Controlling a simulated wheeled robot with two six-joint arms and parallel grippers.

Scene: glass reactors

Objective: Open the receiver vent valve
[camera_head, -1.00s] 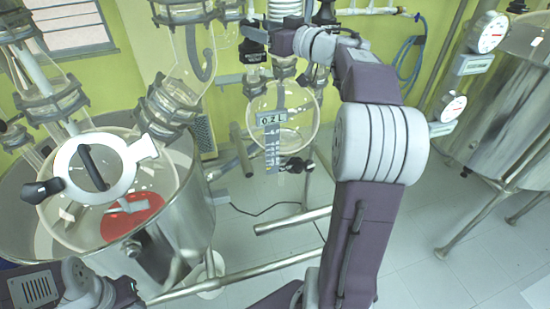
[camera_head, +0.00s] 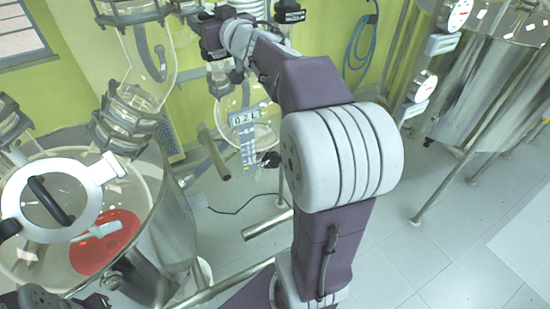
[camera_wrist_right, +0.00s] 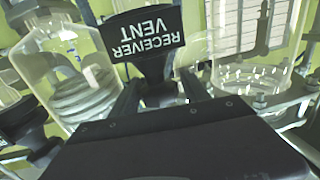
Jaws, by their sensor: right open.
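The receiver vent valve's black tag (camera_wrist_right: 147,35), lettered "RECEIVER VENT" upside down, shows at the top middle of the right wrist view. Its dark stem or handle (camera_wrist_right: 155,80) runs down from the tag. My right gripper (camera_wrist_right: 158,92) is open, with one finger on each side of this dark part. I cannot tell whether the fingers touch it. In the head view my right gripper (camera_head: 212,36) is at the top, above the round glass receiver (camera_head: 262,128), and the valve is hard to make out there. Only part of my left arm shows at the bottom left; its gripper is out of view.
A glass vessel with a coil (camera_wrist_right: 75,75) stands left of the valve, and a clear glass cylinder (camera_wrist_right: 250,70) stands right. A steel reactor bath (camera_head: 165,225) holds a vessel with red liquid (camera_head: 105,240). Steel tanks (camera_head: 490,80) with gauges stand at right.

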